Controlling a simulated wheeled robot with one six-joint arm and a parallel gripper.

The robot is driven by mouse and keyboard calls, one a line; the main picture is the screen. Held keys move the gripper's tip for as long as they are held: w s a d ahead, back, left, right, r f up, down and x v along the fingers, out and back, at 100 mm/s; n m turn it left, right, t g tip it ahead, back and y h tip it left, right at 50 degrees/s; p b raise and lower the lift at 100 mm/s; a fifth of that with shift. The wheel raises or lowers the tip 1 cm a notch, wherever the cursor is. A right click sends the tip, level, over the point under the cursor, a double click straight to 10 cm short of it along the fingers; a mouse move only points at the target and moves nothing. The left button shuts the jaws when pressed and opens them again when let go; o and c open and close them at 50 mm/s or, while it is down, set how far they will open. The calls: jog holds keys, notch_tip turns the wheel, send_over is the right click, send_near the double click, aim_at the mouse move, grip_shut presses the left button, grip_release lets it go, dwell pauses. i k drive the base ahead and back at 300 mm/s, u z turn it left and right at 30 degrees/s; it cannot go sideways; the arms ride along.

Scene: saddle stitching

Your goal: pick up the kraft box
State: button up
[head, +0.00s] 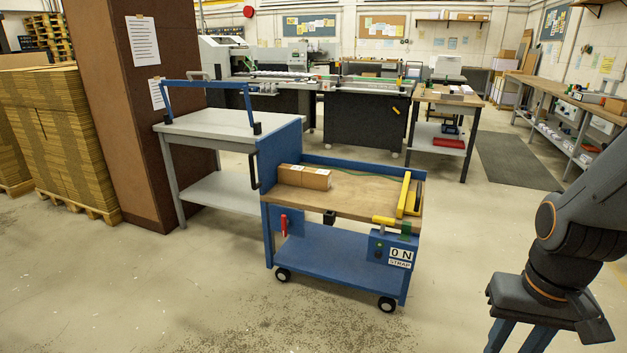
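The kraft box (303,177) is brown with small pale labels on top. It sits at the back left of the wooden top of the blue cart (330,245), close to the blue side panel. I cannot tell whether it is one box or two set side by side. My gripper (520,338) is at the lower right, far from the box and to the right of the cart. Its two blue fingers point down with a gap between them. Their tips are cut off by the bottom edge, and I see nothing held.
The cart has a yellow bar (405,195) at its right end and a strap control box (391,250) in front. A grey table (215,125) stands behind it at the left, beside a brown pillar (130,100). The floor in front is clear.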

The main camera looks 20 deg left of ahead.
aim_at(288, 174)
jog(key=u, duration=0.65)
jog(key=i, duration=0.55)
jog(key=u, duration=1.4)
jog(key=i, duration=1.75)
jog(key=z, duration=0.8)
jog(key=i, duration=0.7)
jog(key=z, duration=1.25)
jog(key=i, duration=0.7)
jog(key=z, duration=0.05)
